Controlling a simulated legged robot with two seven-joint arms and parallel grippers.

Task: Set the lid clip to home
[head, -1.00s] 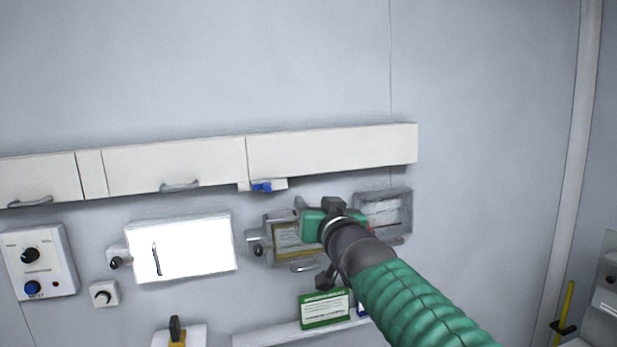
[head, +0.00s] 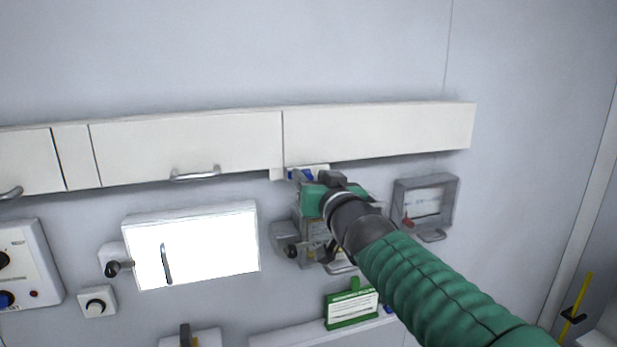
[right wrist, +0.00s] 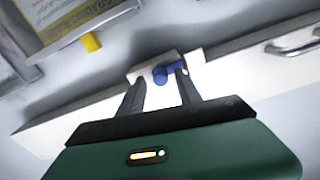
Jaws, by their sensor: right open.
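A small blue part (head: 308,174), which looks like the lid clip, sits on a white mount (head: 276,174) under the lower edge of the wall cabinets. In the right wrist view the blue part (right wrist: 160,75) shows at the fingertips, and its white mount (right wrist: 192,60) is behind it. My right gripper (head: 302,180) is open just below and in front of it. The two dark fingers (right wrist: 160,78) stand one on each side of the blue part, and I cannot tell whether they touch it. My left gripper is not in view.
White cabinets (head: 380,135) run above. A bright white panel (head: 205,250) is to the left. A grey framed box (head: 453,205) is to the right, and another is partly hidden behind my gripper. A green-edged card (head: 352,307) stands on a shelf below.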

